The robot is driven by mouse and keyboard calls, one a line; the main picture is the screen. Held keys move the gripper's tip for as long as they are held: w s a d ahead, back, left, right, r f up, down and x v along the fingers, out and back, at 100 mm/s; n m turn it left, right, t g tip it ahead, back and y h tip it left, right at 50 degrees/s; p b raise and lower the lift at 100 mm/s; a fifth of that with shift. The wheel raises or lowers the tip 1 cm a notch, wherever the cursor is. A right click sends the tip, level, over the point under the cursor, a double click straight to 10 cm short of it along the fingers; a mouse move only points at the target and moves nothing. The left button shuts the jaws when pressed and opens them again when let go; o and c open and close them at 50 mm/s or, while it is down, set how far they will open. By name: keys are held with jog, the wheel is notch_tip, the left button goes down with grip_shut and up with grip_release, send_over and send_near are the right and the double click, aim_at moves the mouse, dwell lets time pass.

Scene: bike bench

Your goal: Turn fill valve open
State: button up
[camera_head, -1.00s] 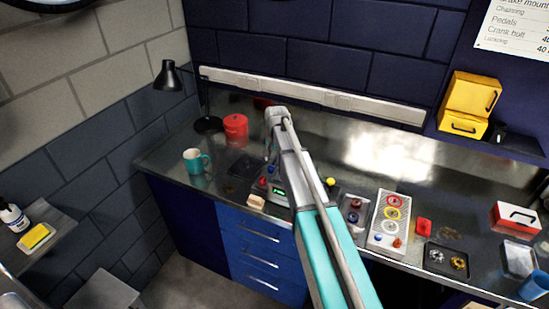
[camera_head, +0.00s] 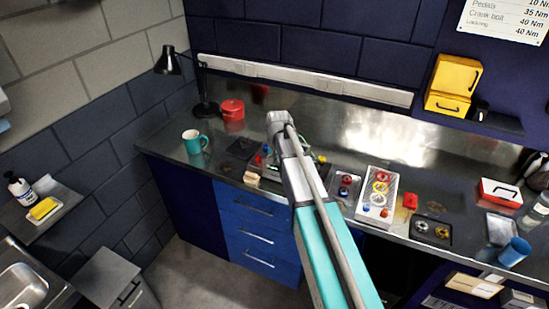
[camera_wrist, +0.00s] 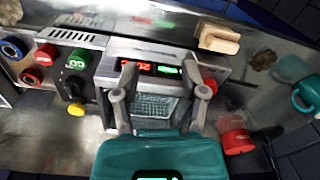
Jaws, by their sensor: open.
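A grey device with a lit red and green display (camera_wrist: 150,68) and a grid panel lies under my gripper (camera_wrist: 166,82) in the wrist view. My gripper is open, its two fingers spread over the device with nothing held. A red knob (camera_wrist: 212,86) shows by the right finger. I cannot tell which control is the fill valve. In the head view my arm hides most of the device and the fingertips.
A panel with red and blue knobs (camera_head: 345,191) and a pale panel with red and yellow rings (camera_head: 378,205) stand right of my arm. A teal mug (camera_head: 194,143), red pot (camera_head: 232,110) and black lamp (camera_head: 168,64) are left. A wooden block (camera_wrist: 219,38) lies close beside the device.

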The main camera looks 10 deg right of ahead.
jog(key=s+f+n+b, duration=0.2)
jog(key=s+f+b, duration=0.1)
jog(key=s, duration=0.8)
jog(key=s+f+n+b, duration=0.2)
jog(key=s+f+b, duration=0.2)
jog(key=s, duration=0.8)
jog(key=shift+s+d+f, duration=0.25)
jog(key=shift+d+f, duration=0.05)
jog(key=shift+f, duration=0.2)
jog(key=shift+w, duration=0.2)
